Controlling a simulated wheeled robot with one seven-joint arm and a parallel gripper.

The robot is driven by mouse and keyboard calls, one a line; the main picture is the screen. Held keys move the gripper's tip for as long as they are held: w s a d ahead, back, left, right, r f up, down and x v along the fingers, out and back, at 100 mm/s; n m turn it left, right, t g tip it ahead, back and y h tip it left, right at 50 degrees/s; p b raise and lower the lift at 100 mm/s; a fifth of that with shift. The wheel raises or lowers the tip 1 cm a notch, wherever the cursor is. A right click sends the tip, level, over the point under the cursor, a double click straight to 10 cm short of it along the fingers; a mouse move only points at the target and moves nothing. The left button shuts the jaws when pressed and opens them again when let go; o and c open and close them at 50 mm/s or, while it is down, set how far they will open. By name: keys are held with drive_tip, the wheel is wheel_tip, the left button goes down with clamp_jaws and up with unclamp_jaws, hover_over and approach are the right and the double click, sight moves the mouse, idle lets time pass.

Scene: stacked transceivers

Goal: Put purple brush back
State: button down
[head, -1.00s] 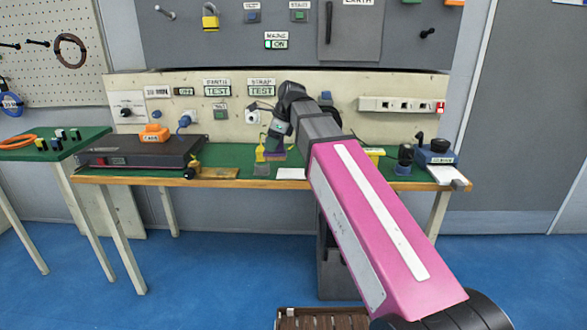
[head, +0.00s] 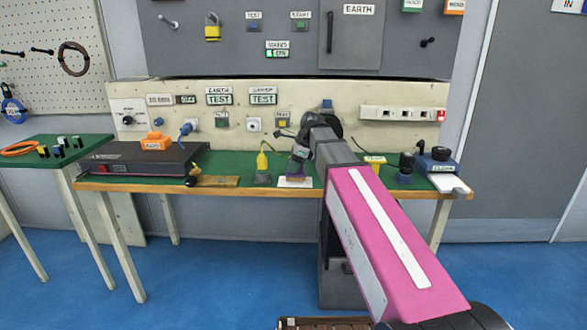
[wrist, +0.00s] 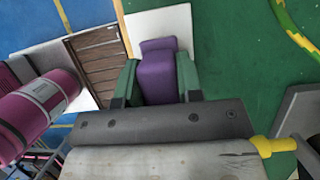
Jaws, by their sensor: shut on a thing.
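The purple brush (wrist: 158,75) is between the two green fingers of my gripper (wrist: 157,84) in the wrist view. My gripper is shut on it. In the head view the brush (head: 299,178) shows as a small purple shape under my gripper (head: 299,156), at the front part of the green bench. A white pad (wrist: 172,22) lies under and around the brush in the wrist view. The pad (head: 284,183) also shows in the head view at the bench's front edge. I cannot tell whether the brush touches the pad.
A dark flat box (head: 140,158) with an orange item lies farther left. A yellow block (head: 375,160), a black knobbed item (head: 406,160) and a blue device (head: 437,160) stand right.

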sight(304, 172)
drive_tip(key=shift+f, duration=0.45)
drive_tip(key=c, duration=0.8)
unclamp_jaws()
drive_tip(key=shift+f, duration=0.2)
drive_tip(key=v, duration=1.1)
drive_tip(key=shift+w, duration=0.2)
